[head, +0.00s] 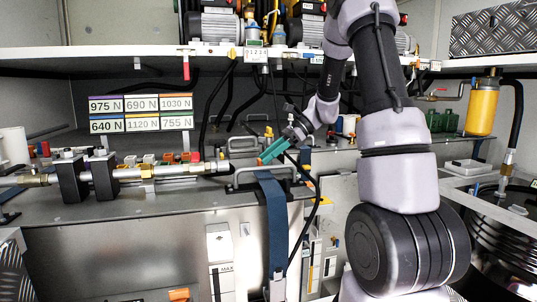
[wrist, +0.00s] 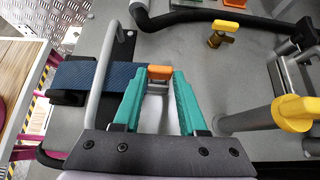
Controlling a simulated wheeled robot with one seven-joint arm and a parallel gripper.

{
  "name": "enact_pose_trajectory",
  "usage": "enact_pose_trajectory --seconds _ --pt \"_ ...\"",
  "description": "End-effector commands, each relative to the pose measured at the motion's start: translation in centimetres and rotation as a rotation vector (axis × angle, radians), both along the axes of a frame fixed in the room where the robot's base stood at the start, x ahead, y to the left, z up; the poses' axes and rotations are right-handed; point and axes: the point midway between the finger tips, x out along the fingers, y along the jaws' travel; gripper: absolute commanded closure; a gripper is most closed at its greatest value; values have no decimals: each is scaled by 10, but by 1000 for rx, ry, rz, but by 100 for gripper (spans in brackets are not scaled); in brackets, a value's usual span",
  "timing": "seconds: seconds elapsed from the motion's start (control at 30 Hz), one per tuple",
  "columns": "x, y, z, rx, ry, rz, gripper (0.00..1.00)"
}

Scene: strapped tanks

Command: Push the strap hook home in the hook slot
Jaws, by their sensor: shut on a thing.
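In the wrist view the two teal fingers of my gripper (wrist: 159,80) stand on either side of the strap hook (wrist: 159,72), a small piece with an orange top and a grey body. They are shut on it. The blue strap (wrist: 78,76) runs left from the hook, past a grey bar handle. In the head view my gripper (head: 268,154) is at the ledge above the strap (head: 272,225), which hangs down the cabinet front. The hook is too small to make out there. I cannot make out the hook slot in either view.
The grey bar handle (wrist: 102,85) stands close left of my fingers. A yellow knob (wrist: 295,113) on a grey post is at the right. A silver cylinder (head: 180,171) is left on the ledge.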

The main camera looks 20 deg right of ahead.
Motion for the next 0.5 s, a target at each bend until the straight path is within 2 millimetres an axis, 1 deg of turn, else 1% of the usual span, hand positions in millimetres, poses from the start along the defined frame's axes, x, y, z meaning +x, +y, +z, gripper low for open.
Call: enact_pose_trajectory --seconds 0.07,0.1,0.17,0.5 --pt "0 0 -2 0 1 -1 100" --pt "0 0 -2 0 0 0 47" --pt "0 0 -2 0 0 0 24" --pt "0 -1 -1 0 -1 -1 24"
